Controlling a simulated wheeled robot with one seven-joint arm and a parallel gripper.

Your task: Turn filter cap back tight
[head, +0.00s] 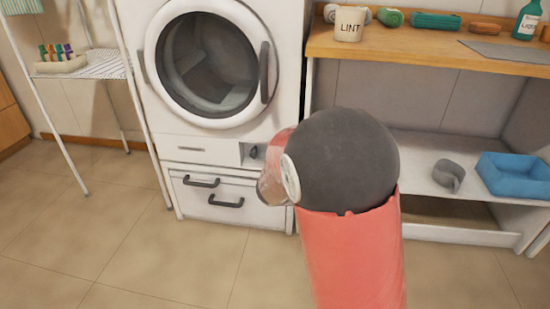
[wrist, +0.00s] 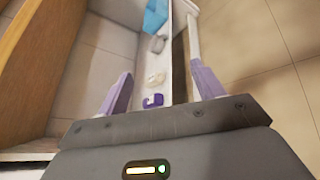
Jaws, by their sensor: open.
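The filter cap (head: 254,152) is a small dark knob in a recess at the lower right of the white washing machine's front (head: 210,150), below the round door. It is too small to tell how tight it sits, and my arm stands just right of it in the head view. The cap does not show in the wrist view. My gripper (wrist: 162,70) is open and empty, with its two purple fingers spread wide. It faces the low shelf, away from the cap. The gripper itself is hidden behind my arm in the head view.
A drawer front (head: 228,198) with dark handles lies below the cap. Right of the machine, a low shelf (head: 420,150) holds a blue bin (head: 515,176) and a grey curved piece (head: 448,175). A wooden counter (head: 425,45) is above. The tiled floor is clear.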

